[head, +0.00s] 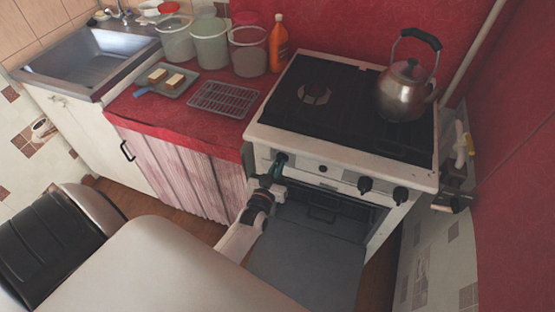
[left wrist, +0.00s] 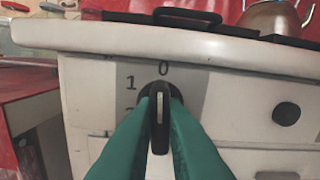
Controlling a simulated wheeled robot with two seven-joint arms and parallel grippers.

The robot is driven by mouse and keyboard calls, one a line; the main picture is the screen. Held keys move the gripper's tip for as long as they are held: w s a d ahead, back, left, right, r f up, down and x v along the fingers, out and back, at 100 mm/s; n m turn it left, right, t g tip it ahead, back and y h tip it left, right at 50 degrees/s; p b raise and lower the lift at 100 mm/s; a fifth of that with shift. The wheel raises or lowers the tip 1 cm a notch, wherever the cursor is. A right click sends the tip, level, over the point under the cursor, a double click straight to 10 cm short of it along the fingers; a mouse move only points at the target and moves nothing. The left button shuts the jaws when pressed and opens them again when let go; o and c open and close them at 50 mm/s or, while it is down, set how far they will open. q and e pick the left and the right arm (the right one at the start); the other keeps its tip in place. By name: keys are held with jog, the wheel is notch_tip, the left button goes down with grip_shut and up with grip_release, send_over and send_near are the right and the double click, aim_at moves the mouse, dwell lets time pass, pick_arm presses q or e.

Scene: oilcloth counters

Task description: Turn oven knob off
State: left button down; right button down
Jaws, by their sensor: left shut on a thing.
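The oven knob (left wrist: 159,120) is black, with a pale stripe along its raised grip. It sits at the left end of the white stove's (head: 335,155) front panel. In the left wrist view, a "0" stands just above it, a "1" at its upper left and a partly hidden mark below that. The knob's grip stands about upright, in line with the "0". My left gripper (head: 278,170) has green fingers, which also show in the left wrist view (left wrist: 160,118). They are shut on the knob from both sides. My right gripper is not in view.
The oven door (head: 305,262) hangs open below the panel. Other black knobs (head: 365,184) sit further right. A metal kettle (head: 405,90) stands on the cooktop. A wire rack (head: 223,99), a tray (head: 166,82) and an orange bottle (head: 278,45) stand on the red counter at left.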

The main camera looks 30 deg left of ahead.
pick_arm(q)
jog(key=shift+f+m, duration=0.1)
jog(key=shift+m, duration=0.6)
jog(key=c, duration=1.5)
grip_release()
jog(key=b+v, duration=0.1)
jog(key=v, duration=1.1)
jog(key=shift+d, duration=0.1)
